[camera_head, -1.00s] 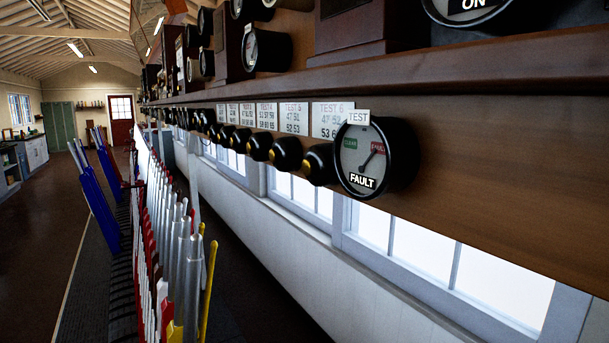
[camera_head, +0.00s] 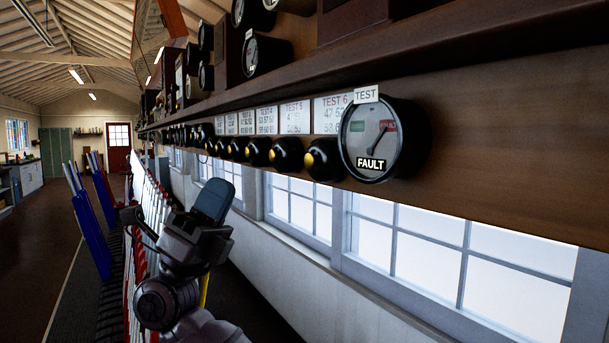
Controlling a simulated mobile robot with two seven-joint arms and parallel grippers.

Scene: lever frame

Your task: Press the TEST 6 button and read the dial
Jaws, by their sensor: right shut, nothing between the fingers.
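The TEST 6 label (camera_head: 328,116) is a white card on the wooden shelf front. Below it is a round black button (camera_head: 328,160) with a brass centre, the nearest of a row. Right of it is the round dial (camera_head: 374,140), marked TEST above and FAULT below. Its face has a green patch at left and a red patch at right. Its needle points up and right to the red patch. My right gripper (camera_head: 213,201) is shut and empty, left of and below the TEST 6 button, clearly apart from it. My left gripper is not in view.
Several similar black buttons (camera_head: 257,152) recede to the left. A wooden shelf (camera_head: 480,75) with other instruments overhangs them. Windows (camera_head: 430,240) lie below. A row of levers, with blue ones (camera_head: 88,215) at left, stands near my right arm. Open floor (camera_head: 40,240) lies further left.

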